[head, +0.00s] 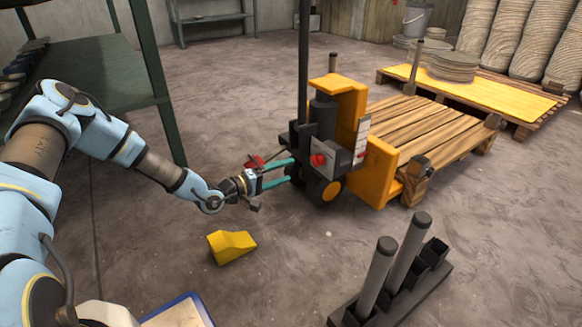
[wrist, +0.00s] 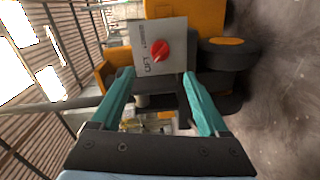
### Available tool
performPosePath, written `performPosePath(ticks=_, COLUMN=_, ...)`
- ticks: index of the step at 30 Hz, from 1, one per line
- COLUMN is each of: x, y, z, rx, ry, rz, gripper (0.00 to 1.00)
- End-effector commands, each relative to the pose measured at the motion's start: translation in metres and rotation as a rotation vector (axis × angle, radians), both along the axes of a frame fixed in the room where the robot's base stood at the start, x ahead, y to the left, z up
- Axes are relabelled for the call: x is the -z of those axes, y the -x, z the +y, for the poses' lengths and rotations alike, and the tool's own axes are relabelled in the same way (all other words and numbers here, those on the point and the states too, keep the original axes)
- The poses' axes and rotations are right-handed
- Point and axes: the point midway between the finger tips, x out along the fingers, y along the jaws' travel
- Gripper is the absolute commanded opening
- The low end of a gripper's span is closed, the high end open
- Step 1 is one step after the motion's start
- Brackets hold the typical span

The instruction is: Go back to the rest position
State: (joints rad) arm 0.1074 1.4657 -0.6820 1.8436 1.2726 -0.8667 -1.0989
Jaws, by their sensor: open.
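My gripper (head: 281,172) reaches to the right in the head view, with its two teal fingers apart and nothing seen between them. Its tips are near the yellow lift truck (head: 378,172), beside the truck's control box. In the wrist view my gripper (wrist: 158,85) is open, with a grey panel (wrist: 143,40) bearing a red knob (wrist: 160,50) just beyond the fingertips. I cannot tell whether a finger touches the truck.
A yellow wedge (head: 231,246) lies on the floor below my gripper. A dark rack with upright posts (head: 390,285) stands at the front right. A green shelf (head: 100,75) is at the left. A wooden pallet (head: 425,128) sits behind the truck.

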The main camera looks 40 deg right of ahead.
Motion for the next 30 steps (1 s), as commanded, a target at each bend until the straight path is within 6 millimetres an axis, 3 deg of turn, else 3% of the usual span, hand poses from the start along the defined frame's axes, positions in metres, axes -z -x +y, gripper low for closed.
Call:
performPosePath(ticks=16, x=0.0, y=-0.001, z=0.001, rx=-0.001, ry=-0.004, rz=-0.003, gripper=0.78)
performPosePath(ticks=20, x=-0.004, y=-0.01, z=0.01, rx=-0.006, ry=-0.072, rz=-0.05, gripper=0.78)
performPosePath(ticks=25, x=-0.013, y=-0.041, z=0.053, rx=-0.028, ry=-0.322, rz=-0.2, gripper=0.78)
performPosePath(ticks=30, x=-0.032, y=-0.078, z=0.128, rx=-0.061, ry=-0.636, rz=-0.346, gripper=0.78)
